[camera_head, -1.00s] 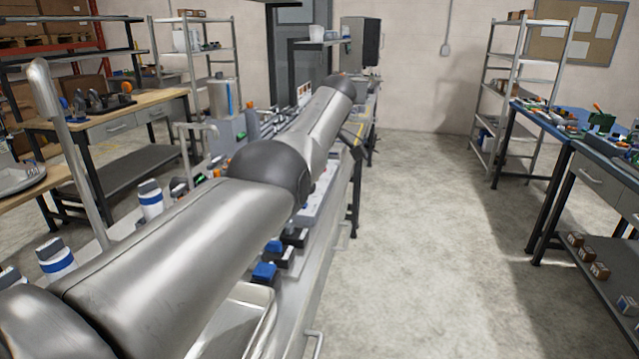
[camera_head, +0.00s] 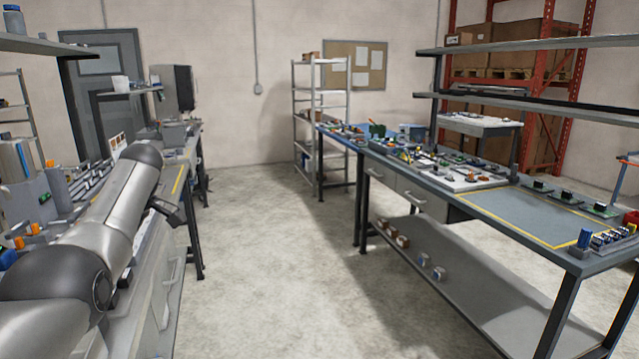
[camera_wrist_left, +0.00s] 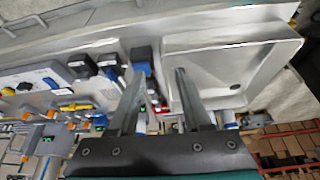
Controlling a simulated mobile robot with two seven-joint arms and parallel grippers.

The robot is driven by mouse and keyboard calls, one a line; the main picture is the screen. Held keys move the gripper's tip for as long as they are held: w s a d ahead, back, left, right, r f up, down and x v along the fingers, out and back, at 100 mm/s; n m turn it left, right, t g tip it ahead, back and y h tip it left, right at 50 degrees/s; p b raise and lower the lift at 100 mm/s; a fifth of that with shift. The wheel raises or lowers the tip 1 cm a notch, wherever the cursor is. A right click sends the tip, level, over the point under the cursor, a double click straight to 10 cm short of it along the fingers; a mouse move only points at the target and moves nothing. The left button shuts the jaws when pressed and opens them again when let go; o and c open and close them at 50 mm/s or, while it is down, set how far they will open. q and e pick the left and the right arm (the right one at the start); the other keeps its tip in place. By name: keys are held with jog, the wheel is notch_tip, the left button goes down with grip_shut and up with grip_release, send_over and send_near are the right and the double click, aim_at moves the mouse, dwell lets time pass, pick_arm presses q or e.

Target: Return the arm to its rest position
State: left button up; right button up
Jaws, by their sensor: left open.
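My left arm (camera_head: 112,205) reaches in from the left of the head view, over the left bench. Its gripper cannot be made out clearly there. In the left wrist view, my left gripper (camera_wrist_left: 160,82) shows two separated fingers with nothing held between them. The fingers hang over the bench front, beside a grey metal basin (camera_wrist_left: 235,65). My right gripper is in neither view.
A clear concrete aisle (camera_head: 290,230) lies between the left bench and the right workbench (camera_head: 500,210), which holds boards and small parts. A lower shelf (camera_head: 470,280) runs under it. A metal rack (camera_head: 321,110) stands at the back wall. The left bench is crowded.

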pick_arm(q)
notch_tip(320, 180, down, 16)
jog(key=s+d+f+m+t, duration=0.1)
jog(key=s+d+m+t, duration=0.15)
jog(key=m, duration=0.45)
jog(key=s+d+f+m, duration=0.5)
jog(key=s+f, duration=0.1)
jog(key=s, duration=0.1)
jog(key=s+d+m+t+h, duration=0.15)
jog(key=s+d+m, duration=0.25)
jog(key=s, duration=0.4)
jog(key=s+d+m+h, duration=0.2)
jog(key=s+d+m, duration=0.1)
jog(key=s+d, duration=0.3)
jog(key=s+d+m+t+h, duration=0.1)
jog(key=s+d+m, duration=0.25)
jog(key=s, duration=0.55)
notch_tip(320, 180, down, 22)
jog(key=s+g, duration=0.2)
jog(key=s+a+f, duration=0.3)
jog(key=s+f, duration=1)
jog(key=s, duration=0.2)
jog(key=shift+a+f+m+g, duration=0.15)
jog(key=shift+f+m+g, duration=0.05)
jog(key=shift+m+g, duration=0.2)
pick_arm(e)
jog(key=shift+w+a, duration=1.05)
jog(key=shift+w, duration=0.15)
pick_arm(q)
jog(key=shift+s, duration=0.1)
